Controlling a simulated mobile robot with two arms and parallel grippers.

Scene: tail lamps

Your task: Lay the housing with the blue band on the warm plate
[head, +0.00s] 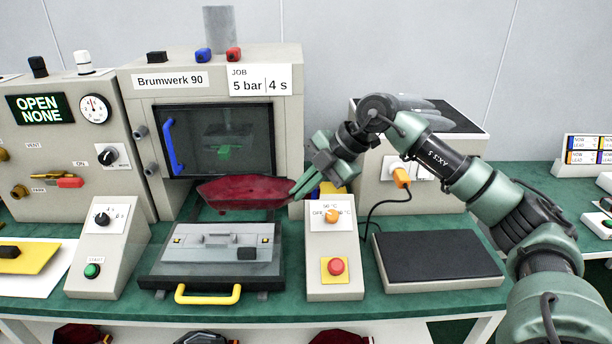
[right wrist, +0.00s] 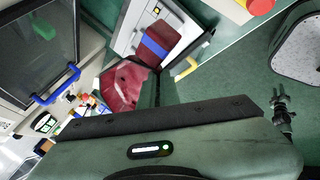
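A dark red housing (head: 240,193) hangs in the head view above the press's pulled-out lower tool. My right gripper (head: 302,184) has its fingers at the right end of it and appears shut on it. In the right wrist view the red housing (right wrist: 123,84) shows a blue band (right wrist: 154,46) across its narrower part; the dark fingers hide some of it. The dark flat plate at the right (head: 438,257), probably the warm plate, is bare. A small, dark gripper-like shape, perhaps my left gripper (right wrist: 281,102), is at the right edge of the wrist view, too small to judge.
The press (head: 290,110) stands behind the housing, its blue-handled door in front of the chamber. A control box with a red button (head: 336,266) stands between the lower tool and the dark plate. A cable (head: 372,215) runs beside the plate. More red housings (head: 82,335) lie below the table.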

